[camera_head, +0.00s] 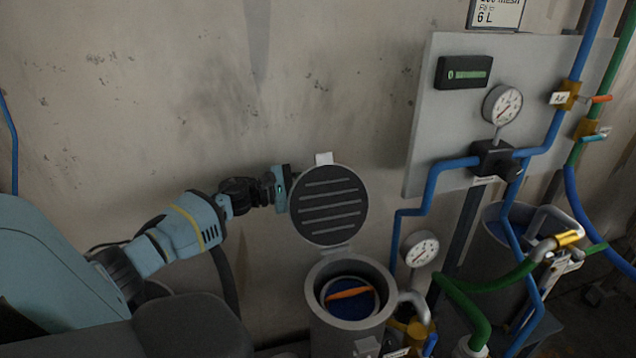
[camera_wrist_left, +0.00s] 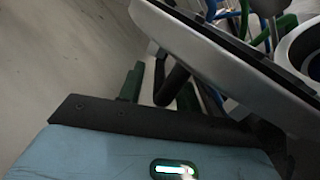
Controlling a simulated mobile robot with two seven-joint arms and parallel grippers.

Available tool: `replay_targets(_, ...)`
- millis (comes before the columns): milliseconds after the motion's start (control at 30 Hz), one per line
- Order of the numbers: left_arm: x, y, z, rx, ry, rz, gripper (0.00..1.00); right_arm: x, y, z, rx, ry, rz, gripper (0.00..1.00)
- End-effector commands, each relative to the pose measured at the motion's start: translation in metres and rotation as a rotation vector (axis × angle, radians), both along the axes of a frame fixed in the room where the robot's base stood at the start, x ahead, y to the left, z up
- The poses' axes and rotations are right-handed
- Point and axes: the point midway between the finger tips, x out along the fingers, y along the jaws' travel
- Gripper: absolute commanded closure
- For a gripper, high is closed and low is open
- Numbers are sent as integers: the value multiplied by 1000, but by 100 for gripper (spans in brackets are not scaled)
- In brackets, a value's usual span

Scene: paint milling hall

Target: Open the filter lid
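The filter lid (camera_head: 329,205) is a round grey disc with a dark slotted inner face. It stands raised, roughly upright, behind the open mouth of the filter housing (camera_head: 318,322). An orange item (camera_head: 349,294) shows inside, above something blue. My left gripper (camera_head: 283,187) is at the lid's left edge, partly hidden behind it. In the left wrist view, the lid (camera_wrist_left: 225,62) slants close above the green fingers (camera_wrist_left: 160,92). A dark bar (camera_wrist_left: 173,85) lies between the fingers, with a gap at its left. My right gripper is out of view.
A grey panel (camera_head: 425,120) with a gauge (camera_head: 502,104) and a display (camera_head: 464,73) is at the right. Blue pipes, green hoses (camera_head: 478,290) and a lower gauge (camera_head: 421,248) crowd the housing's right side. The wall left of the lid is bare.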

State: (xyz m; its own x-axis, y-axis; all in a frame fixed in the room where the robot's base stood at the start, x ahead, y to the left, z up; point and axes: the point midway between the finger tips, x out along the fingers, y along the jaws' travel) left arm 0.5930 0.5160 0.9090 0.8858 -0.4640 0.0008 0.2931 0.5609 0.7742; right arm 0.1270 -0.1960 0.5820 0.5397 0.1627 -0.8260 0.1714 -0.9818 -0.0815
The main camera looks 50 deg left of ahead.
Motion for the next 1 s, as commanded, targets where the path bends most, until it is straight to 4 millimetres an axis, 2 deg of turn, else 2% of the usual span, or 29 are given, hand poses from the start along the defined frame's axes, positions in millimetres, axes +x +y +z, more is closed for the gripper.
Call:
replay_targets(133,7,-3,1,0,0,0,66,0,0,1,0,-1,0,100)
replay_targets(433,8,-4,0,1,1,0,66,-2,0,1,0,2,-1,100)
replay_targets(467,8,-4,0,1,1,0,67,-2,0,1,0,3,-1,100)
replay_targets(700,8,-4,0,0,1,-1,98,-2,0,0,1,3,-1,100)
replay_targets(1000,8,-4,1,3,-1,0,100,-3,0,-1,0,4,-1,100)
